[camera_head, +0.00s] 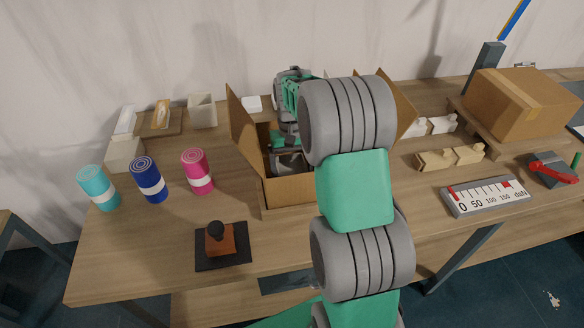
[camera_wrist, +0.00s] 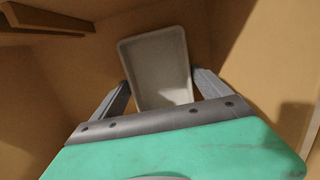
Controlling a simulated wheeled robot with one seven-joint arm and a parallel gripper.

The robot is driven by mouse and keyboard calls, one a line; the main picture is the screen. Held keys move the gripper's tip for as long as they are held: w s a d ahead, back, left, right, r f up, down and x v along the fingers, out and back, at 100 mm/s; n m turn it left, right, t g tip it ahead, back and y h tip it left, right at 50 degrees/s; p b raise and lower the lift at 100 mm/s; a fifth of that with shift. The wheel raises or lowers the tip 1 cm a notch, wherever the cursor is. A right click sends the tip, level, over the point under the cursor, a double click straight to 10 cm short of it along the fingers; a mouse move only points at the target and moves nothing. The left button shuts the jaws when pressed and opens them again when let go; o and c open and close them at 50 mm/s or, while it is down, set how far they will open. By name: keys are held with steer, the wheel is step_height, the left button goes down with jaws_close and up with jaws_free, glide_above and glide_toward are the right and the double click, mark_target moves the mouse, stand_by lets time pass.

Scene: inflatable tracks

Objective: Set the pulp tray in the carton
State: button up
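The open cardboard carton (camera_head: 290,190) stands on the table with its flaps raised. My gripper is down inside it, mostly hidden by my arm in the head view. In the wrist view, the pale grey pulp tray (camera_wrist: 160,60) lies between and beyond the two fingers of my gripper (camera_wrist: 162,80), with brown carton walls (camera_wrist: 240,50) around it. The fingers are apart, one close to each long side of the tray. I cannot tell whether they press on it, or whether the tray rests on the carton floor.
Turquoise (camera_head: 98,187), blue (camera_head: 148,179) and pink (camera_head: 197,171) cans stand left of the carton. A stamp-like object on a dark pad (camera_head: 222,246) lies in front. A scale display (camera_head: 486,196), wooden pieces (camera_head: 450,157) and a closed box (camera_head: 520,98) are at right.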

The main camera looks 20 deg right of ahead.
steer(key=shift+o, duration=1.1)
step_height(320, 180, up, 12)
steer(key=w+b, duration=0.1)
steer(key=shift+w+d+r, duration=0.15)
steer(key=shift+w, duration=0.05)
